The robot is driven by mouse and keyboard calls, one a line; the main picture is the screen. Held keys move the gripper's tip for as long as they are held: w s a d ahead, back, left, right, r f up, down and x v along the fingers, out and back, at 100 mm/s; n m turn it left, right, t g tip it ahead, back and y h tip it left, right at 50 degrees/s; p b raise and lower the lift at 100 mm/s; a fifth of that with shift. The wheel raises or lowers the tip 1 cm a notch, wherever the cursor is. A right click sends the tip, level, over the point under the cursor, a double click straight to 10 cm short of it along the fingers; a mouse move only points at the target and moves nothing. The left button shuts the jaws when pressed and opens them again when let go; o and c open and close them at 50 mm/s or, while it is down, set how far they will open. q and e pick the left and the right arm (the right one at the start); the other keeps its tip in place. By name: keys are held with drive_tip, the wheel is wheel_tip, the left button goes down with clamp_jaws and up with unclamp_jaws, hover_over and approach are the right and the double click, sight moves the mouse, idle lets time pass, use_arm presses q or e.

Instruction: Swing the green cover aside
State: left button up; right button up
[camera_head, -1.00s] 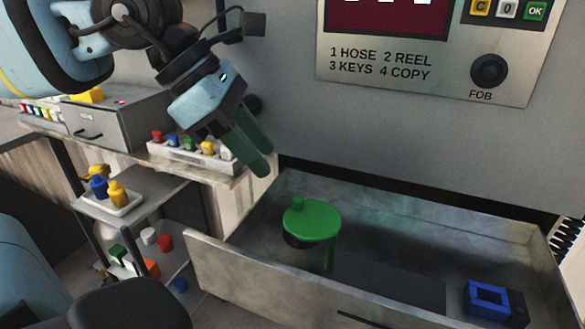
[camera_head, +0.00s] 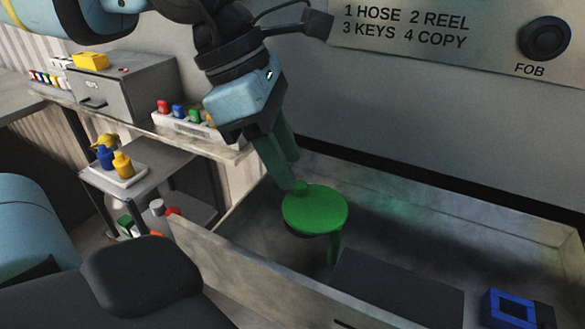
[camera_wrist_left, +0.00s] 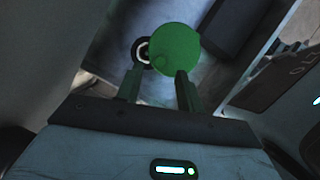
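The green cover (camera_head: 315,210) is a round disc with a small knob (camera_head: 301,187) on its edge and a post under its right side, inside the open drawer (camera_head: 225,262). My left gripper (camera_head: 291,180) points down just behind the knob, its green fingers apart. In the left wrist view the cover (camera_wrist_left: 175,48) lies beyond the fingertips (camera_wrist_left: 158,72), and a dark round opening with a pale ring (camera_wrist_left: 143,49) shows partly beside it. The fingers look open with nothing between them. I cannot tell whether a fingertip touches the knob. My right gripper is out of view.
A dark flat block (camera_head: 398,287) and a blue-framed device (camera_head: 508,309) lie to the right in the drawer. A rack of coloured pieces (camera_head: 188,124) and a grey key box (camera_head: 125,85) stand on the left shelf. The drawer's back right is clear.

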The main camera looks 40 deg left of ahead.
sight(315, 222)
use_arm(q)
drive_tip(key=shift+x, duration=1.35)
drive_tip(key=shift+c, duration=0.3)
clamp_jaws()
